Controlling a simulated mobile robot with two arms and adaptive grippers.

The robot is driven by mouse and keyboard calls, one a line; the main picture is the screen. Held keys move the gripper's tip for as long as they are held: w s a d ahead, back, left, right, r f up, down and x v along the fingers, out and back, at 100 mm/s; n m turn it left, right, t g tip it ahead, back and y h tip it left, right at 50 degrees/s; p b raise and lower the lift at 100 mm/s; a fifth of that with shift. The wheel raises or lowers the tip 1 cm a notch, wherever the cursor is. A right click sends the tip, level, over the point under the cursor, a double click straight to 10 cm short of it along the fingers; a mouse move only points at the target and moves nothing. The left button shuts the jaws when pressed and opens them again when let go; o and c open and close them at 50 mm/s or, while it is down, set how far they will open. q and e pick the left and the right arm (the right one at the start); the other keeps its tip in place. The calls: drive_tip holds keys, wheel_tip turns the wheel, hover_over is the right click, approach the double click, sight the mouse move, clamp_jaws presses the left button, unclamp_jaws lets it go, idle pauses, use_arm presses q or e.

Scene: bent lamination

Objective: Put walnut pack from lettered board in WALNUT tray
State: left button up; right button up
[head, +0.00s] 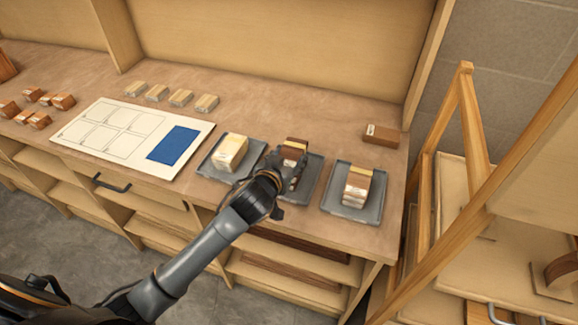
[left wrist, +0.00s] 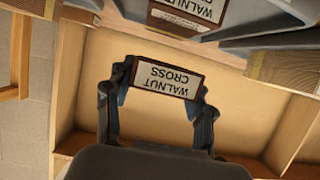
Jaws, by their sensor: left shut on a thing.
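My left gripper (head: 296,172) is shut on a brown pack (left wrist: 163,77), labelled WALNUT CROSS, upside down in the left wrist view. It is over or at the middle grey tray (head: 312,182); the exact gap cannot be told. Another pack with a WALNUT label (left wrist: 188,14) shows at the top of the left wrist view, by a grey tray edge. In the head view, my gripper partly hides the brown pack (head: 294,147) at the middle tray. The board (head: 108,124) with outlined cells and a blue patch lies to the left; its letters are unreadable. My right gripper is out of view.
The left tray (head: 212,166) holds a pale pack (head: 231,152); the right tray (head: 337,208) holds stacked brown and pale packs (head: 357,187). Pale blocks (head: 157,93) and reddish blocks (head: 62,101) lie further left. A brown block (head: 381,135) sits behind the right tray. A wooden frame (head: 470,140) stands right.

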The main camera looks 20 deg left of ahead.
use_arm(q)
drive_tip(key=shift+w+d+f+p, duration=0.15)
drive_tip(key=shift+f+p, duration=0.2)
drive_tip(key=shift+f, duration=1.35)
drive_tip(key=shift+f, duration=0.1)
drive_tip(key=shift+f, duration=0.15)
drive_tip(key=o, duration=1.2)
